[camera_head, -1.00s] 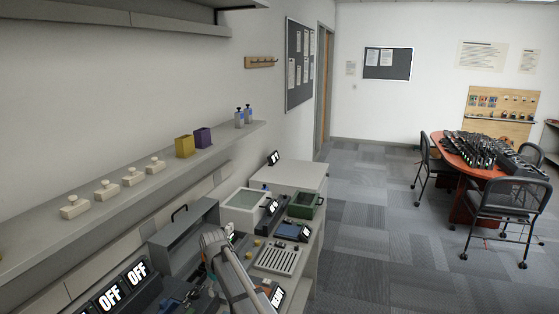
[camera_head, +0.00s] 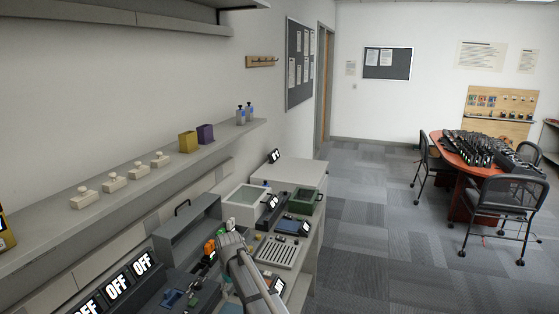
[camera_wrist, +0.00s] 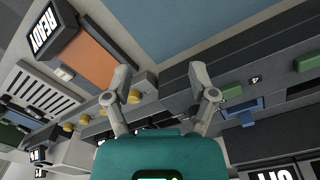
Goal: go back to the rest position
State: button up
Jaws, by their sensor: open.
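My arm (camera_head: 252,275) reaches over the cluttered bench in the head view. Its gripper is hard to make out there. In the wrist view my gripper (camera_wrist: 162,83) has its two grey fingers spread apart, with nothing between the tips. The teal part (camera_wrist: 160,157) at the bottom of that view looks like my own gripper body. Beyond the fingers lie the grey bench equipment, an orange pad (camera_wrist: 103,57) beside a READY display (camera_wrist: 45,30), and small yellow knobs (camera_wrist: 134,96).
Several OFF displays (camera_head: 117,283) stand at the lower left. A grey handled box (camera_head: 187,227), a white bin (camera_head: 244,206) and a green tray (camera_head: 304,201) are on the bench. A shelf (camera_head: 120,198) with small items runs along the wall. Open carpet (camera_head: 370,210) lies to the right.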

jog(key=s+d+f+m+b, duration=0.1)
jog(key=s+d+f+m, duration=0.1)
jog(key=s+d, duration=0.4)
jog(key=s+d+f+m+b, duration=0.1)
jog(key=s+d, duration=0.5)
jog(key=d, duration=0.9)
jog(key=s+d+f+m+b, duration=0.2)
jog(key=s+d+m, duration=0.3)
jog(key=d, duration=0.6)
jog(key=shift+s+f+b, duration=0.3)
jog(key=shift+s+b, duration=0.25)
jog(key=shift+b, duration=0.15)
jog(key=shift+c, duration=1.2)
jog(key=shift+s, duration=0.15)
